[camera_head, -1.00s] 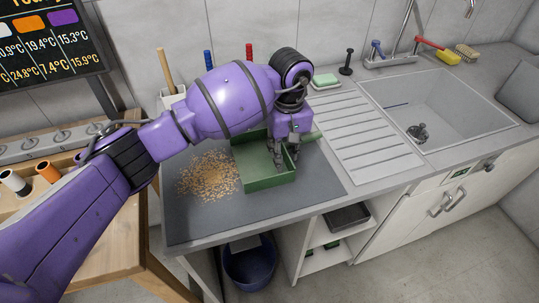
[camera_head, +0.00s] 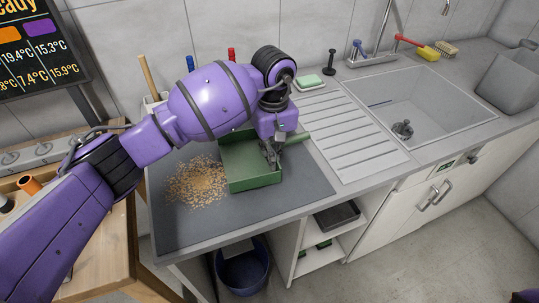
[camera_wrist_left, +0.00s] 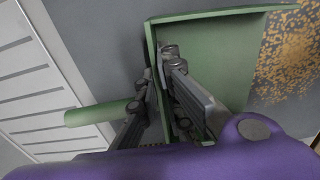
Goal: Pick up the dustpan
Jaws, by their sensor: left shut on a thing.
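The green dustpan (camera_head: 252,172) lies on the dark grey mat beside a pile of tan crumbs (camera_head: 197,182). My left gripper (camera_head: 273,155) comes down from above at the dustpan's right side. In the left wrist view the gripper (camera_wrist_left: 160,85) has one finger on each side of the dustpan's wall, near the handle, and is shut on it. The round green handle (camera_wrist_left: 103,113) sticks out to the left there. The dustpan (camera_wrist_left: 220,60) still appears at mat level. The arm hides part of its back edge. My right gripper is not in view.
A ribbed drainboard (camera_head: 345,130) and a sink (camera_head: 425,105) are to the right. A soap dish (camera_head: 310,83) and a black stopper (camera_head: 330,62) stand behind. A blue bucket (camera_head: 243,273) is on the floor below the counter.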

